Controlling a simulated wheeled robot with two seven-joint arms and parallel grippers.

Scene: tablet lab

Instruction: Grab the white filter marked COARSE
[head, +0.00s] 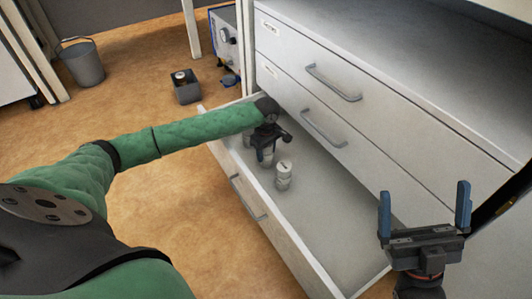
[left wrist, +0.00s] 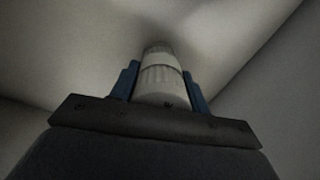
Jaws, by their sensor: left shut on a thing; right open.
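The lowest drawer (head: 330,215) of the cabinet stands open. My left gripper (head: 266,152) reaches down into its back left part. In the left wrist view its blue fingers are shut on a white ribbed cylinder (left wrist: 162,80), a white filter; no marking on it is readable. A second white filter (head: 284,176) stands upright in the drawer, just right of and nearer than the left gripper, with an illegible dark mark on top. Another white piece (head: 247,140) shows partly behind the gripper. My right gripper (head: 424,205) is open and empty at the lower right.
Two closed drawers with grey handles (head: 332,85) rise behind the open one. The right part of the open drawer is bare.

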